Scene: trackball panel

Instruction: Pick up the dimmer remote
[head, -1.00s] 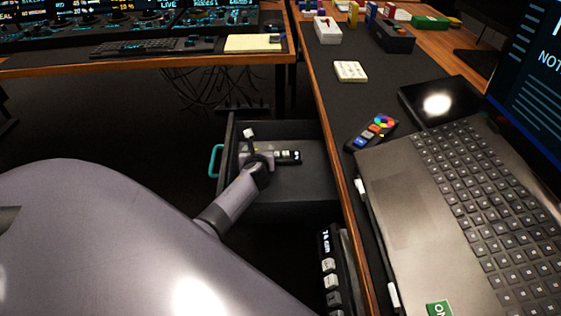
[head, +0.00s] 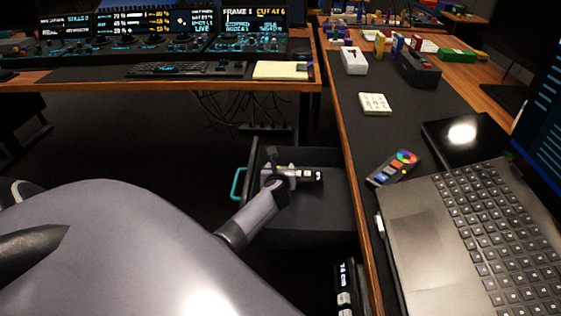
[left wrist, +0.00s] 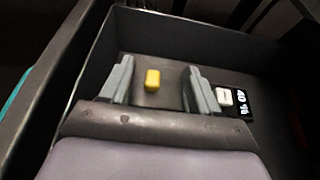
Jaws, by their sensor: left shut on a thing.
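A dark, slim remote (head: 313,176) with a lit white display at its right end is inside the open drawer (head: 335,222). My left gripper (head: 283,176) reaches into the drawer from the left and is shut on this remote. In the left wrist view, my fingers (left wrist: 158,86) stand apart with a yellow button between them. The remote's white button and display (left wrist: 240,104) show beyond the right finger. The remote's middle is partly hidden by my gripper. I cannot tell whether it touches the drawer floor. My right gripper is not in view.
The drawer's teal handle (head: 237,184) is at its left. On the desk to the right are a remote with a colour wheel (head: 393,168), a laptop (head: 420,240) and a white pad (head: 375,103). The desk edge runs close beside the drawer.

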